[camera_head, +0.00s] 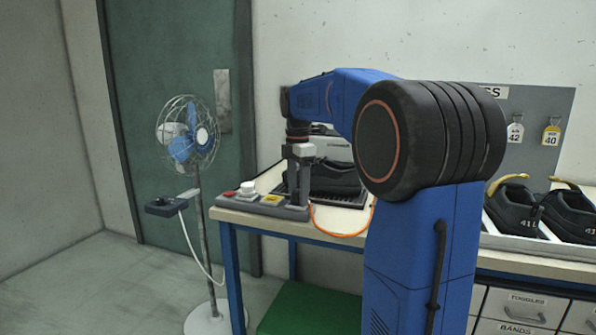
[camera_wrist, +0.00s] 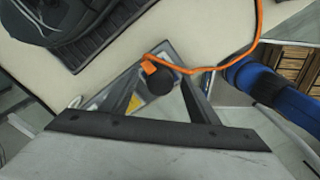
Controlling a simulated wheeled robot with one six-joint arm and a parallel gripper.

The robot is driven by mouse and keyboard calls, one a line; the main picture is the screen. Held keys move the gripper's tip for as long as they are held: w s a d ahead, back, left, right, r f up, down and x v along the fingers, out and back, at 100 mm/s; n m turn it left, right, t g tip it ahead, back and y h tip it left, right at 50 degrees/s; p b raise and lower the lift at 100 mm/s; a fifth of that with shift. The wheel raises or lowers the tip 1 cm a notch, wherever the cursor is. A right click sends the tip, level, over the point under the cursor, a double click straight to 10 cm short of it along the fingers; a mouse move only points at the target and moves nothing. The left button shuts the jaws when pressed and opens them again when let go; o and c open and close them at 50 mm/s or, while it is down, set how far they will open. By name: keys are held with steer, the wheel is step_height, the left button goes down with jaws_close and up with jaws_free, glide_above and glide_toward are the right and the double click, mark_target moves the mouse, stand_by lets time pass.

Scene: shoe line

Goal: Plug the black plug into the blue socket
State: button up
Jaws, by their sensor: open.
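The black plug (camera_wrist: 158,82) shows as a dark round body between my fingers in the wrist view. An orange cord (camera_wrist: 205,69) leaves it through an orange end piece. My gripper (camera_head: 298,197) points down over the grey panel on the workbench, and its fingers also show in the wrist view (camera_wrist: 162,76). The fingers are open, one on each side of the plug; I cannot tell whether they touch it. In the head view the plug is hidden by the gripper. A dark blue box (camera_head: 160,210) with a black round top, likely the blue socket, sits on the fan's stand at the left.
The grey panel (camera_head: 268,212) carries a white knob, a red button and a yellow label. A shoe (camera_head: 333,178) lies on a dark mat behind the gripper. The fan (camera_head: 187,140) stands left of the bench, with a white cable hanging. Floor left of the fan is clear.

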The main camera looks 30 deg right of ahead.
step_height(320, 180, up, 17)
stand_by(0.5)
steer(key=s+a+f+m+t, duration=0.1)
steer(key=s+a+f+m, duration=0.4)
steer(key=s+f, duration=0.5)
steer(key=s+a+f+m+t, duration=0.2)
steer(key=s+a+f+m, duration=0.3)
steer(key=s+f, duration=0.5)
steer(key=s+a+f+m+t, duration=0.1)
steer(key=s+a+f+m, duration=0.4)
steer(key=s+f, duration=0.5)
step_height(320, 180, down, 3)
steer(key=shift+a+f+m+t, duration=0.15)
steer(key=shift+a+m+t, duration=0.25)
steer(key=shift+m, duration=0.4)
